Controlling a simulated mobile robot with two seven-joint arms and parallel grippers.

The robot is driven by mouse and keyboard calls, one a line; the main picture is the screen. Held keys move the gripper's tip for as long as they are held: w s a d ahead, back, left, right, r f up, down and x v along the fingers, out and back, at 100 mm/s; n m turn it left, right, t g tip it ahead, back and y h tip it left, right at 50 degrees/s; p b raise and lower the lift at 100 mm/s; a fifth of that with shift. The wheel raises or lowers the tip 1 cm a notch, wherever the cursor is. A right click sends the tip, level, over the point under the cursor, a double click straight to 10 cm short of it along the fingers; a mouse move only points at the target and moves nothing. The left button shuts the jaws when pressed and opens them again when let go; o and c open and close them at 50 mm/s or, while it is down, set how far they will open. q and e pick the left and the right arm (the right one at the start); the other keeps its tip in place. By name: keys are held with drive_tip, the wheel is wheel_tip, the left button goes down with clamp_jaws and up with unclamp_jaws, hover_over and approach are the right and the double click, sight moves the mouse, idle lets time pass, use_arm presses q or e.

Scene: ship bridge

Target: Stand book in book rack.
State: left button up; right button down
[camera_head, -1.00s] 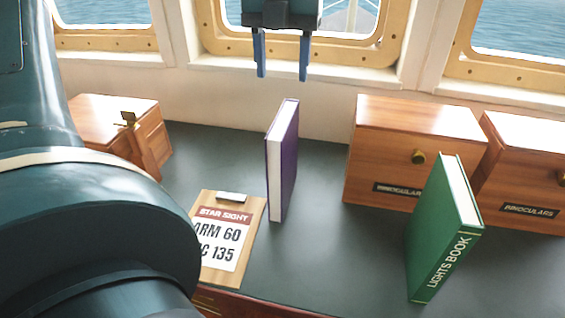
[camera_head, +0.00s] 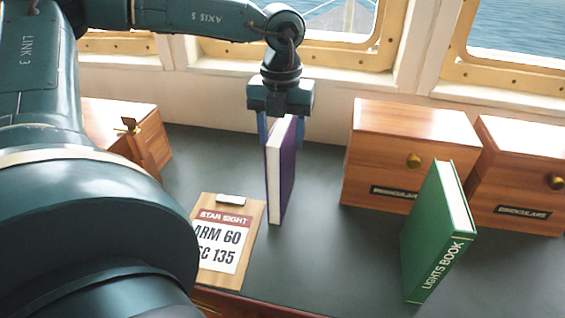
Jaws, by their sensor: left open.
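A purple book (camera_head: 288,172) with a white page edge stands upright on the dark counter, left of the middle. A green book (camera_head: 433,235), marked LIGHTS BOOK, stands upright nearer the right front, its spine toward me. My left gripper (camera_head: 281,140) points down at the top of the purple book. Its blue fingers are open, one showing on each side of the book's top; the book hides part of them. I cannot tell whether they touch it or stand just behind it. No book rack is in view. My right gripper is not in view.
Two wooden binocular boxes (camera_head: 405,155) (camera_head: 518,175) stand at the back right. A clipboard (camera_head: 228,240) marked STAR SIGHT lies left of the purple book. A wooden box (camera_head: 125,130) stands at the back left. The counter (camera_head: 340,250) between the books is clear.

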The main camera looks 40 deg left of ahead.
use_arm(q)
clamp_jaws()
idle(0.6)
drive_tip(key=shift+r, duration=0.1)
